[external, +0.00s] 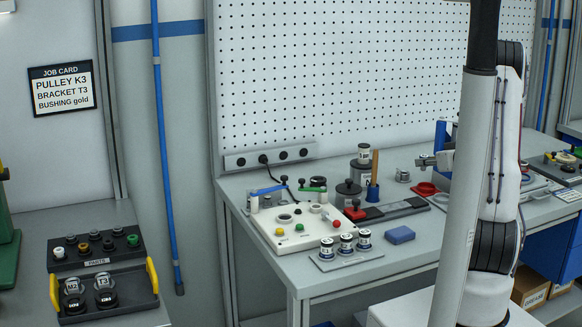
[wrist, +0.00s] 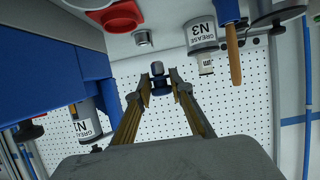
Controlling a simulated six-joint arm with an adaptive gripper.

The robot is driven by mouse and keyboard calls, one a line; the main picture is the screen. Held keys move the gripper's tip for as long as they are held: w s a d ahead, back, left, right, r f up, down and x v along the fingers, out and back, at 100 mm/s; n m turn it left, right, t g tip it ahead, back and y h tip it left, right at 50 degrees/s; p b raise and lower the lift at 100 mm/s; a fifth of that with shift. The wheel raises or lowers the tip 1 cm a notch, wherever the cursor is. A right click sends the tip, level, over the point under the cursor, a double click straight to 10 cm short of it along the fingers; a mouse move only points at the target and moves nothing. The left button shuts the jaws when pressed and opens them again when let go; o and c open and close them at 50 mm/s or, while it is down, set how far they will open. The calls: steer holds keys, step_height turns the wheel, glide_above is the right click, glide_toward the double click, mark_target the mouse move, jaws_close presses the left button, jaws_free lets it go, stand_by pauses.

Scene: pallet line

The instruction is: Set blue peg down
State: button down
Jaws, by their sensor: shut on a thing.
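My gripper (wrist: 160,84) is shut on a small dark blue peg (wrist: 158,78), held between its two fingertips in the wrist view. The peg is clear of the things around it in that view. In the external view my gripper (external: 428,161) is level, above the back right of the bench, left of my arm. The peg is too small or hidden to make out there.
The wrist view shows a grease container (wrist: 200,32) and a large blue structure (wrist: 45,60) at left.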

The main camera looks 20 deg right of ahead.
mark_target(427, 157)
steer(key=shift+r, duration=0.2)
steer(key=shift+r, duration=2.2)
steer(key=w+a+r+n+g+y, duration=0.35)
steer(key=w+a+n+y, duration=0.4)
steer(key=w+a, duration=1.25)
steer(key=w+a+f+n+g+y, duration=0.1)
steer(key=w+a+n+g+y, duration=0.15)
steer(key=a, duration=0.95)
steer(key=w+a+f+n+g+y, duration=0.2)
steer(key=a+n, duration=0.1)
steer(key=a, duration=0.9)
steer(key=shift+n+g+y, duration=0.3)
steer(key=f, duration=0.5)
steer(key=shift+s+a, duration=0.3)
steer(key=shift+a, duration=0.05)
